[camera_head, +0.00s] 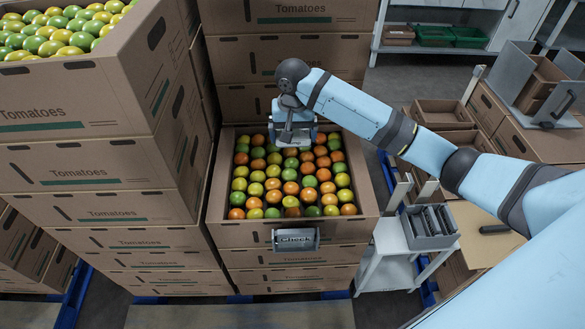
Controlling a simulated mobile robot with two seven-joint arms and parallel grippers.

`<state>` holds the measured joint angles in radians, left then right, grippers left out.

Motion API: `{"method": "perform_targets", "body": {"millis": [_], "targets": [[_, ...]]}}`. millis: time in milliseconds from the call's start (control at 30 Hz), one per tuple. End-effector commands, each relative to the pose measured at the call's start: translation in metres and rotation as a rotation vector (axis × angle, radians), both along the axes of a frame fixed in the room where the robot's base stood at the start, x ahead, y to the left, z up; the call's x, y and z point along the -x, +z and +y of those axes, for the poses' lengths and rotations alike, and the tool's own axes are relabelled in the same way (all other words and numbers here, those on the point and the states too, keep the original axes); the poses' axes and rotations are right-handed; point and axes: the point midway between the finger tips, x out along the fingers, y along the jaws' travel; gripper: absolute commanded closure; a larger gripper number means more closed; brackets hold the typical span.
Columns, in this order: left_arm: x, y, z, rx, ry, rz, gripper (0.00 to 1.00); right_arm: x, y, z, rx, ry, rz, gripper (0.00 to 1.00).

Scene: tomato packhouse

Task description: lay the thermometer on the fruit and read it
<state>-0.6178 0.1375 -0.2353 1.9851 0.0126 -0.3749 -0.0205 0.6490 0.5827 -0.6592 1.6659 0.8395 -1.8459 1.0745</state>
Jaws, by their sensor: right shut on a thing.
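The fruit (285,199) fills an open cardboard tomato box (241,236) at the centre, in rows of green, yellow and orange tomatoes. My right gripper (293,137) is above the back part of this box, pointing down. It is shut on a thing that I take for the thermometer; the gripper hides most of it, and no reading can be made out. I cannot tell whether that thing touches the fruit. My left gripper is not in view.
A grey sign (296,239) is on the box's front. Taller stacked boxes (141,88) stand at left, and more boxes (286,57) behind. At right are a small white stand (389,238) with a grey slotted holder (430,224) and cardboard boxes (488,112).

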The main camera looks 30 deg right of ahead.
Motion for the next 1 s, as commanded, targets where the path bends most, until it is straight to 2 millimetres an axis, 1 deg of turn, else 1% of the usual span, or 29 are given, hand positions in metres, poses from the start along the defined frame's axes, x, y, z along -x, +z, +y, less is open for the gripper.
{"method": "perform_targets", "body": {"millis": [33, 200, 300, 400, 500, 667, 767, 900, 1000], "targets": [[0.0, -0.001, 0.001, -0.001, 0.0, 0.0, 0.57, 0.001, -0.016, 0.0, 0.001, -0.001, 0.005, 0.33], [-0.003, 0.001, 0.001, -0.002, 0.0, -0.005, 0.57, 0.001, -0.062, 0.0, 0.001, 0.001, 0.004, 0.33], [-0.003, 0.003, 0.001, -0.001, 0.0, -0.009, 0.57, 0.001, -0.087, 0.0, 0.001, 0.001, 0.003, 0.33], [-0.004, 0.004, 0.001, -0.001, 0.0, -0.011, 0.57, 0.001, -0.107, 0.0, 0.001, 0.001, 0.002, 0.33], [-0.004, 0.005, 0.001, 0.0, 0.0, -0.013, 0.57, 0.0, -0.119, 0.0, 0.001, 0.002, 0.0, 0.33], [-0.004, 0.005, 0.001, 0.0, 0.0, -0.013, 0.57, 0.0, -0.129, 0.0, 0.0, 0.002, 0.0, 0.33], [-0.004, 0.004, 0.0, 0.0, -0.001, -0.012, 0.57, 0.0, -0.141, 0.0, 0.0, 0.002, 0.0, 0.33], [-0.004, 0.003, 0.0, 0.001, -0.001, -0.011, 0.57, 0.0, -0.162, 0.0, 0.0, 0.002, 0.001, 0.33], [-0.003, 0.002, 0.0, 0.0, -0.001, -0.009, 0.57, 0.0, -0.167, 0.0, 0.0, 0.002, -0.001, 0.33]]}}
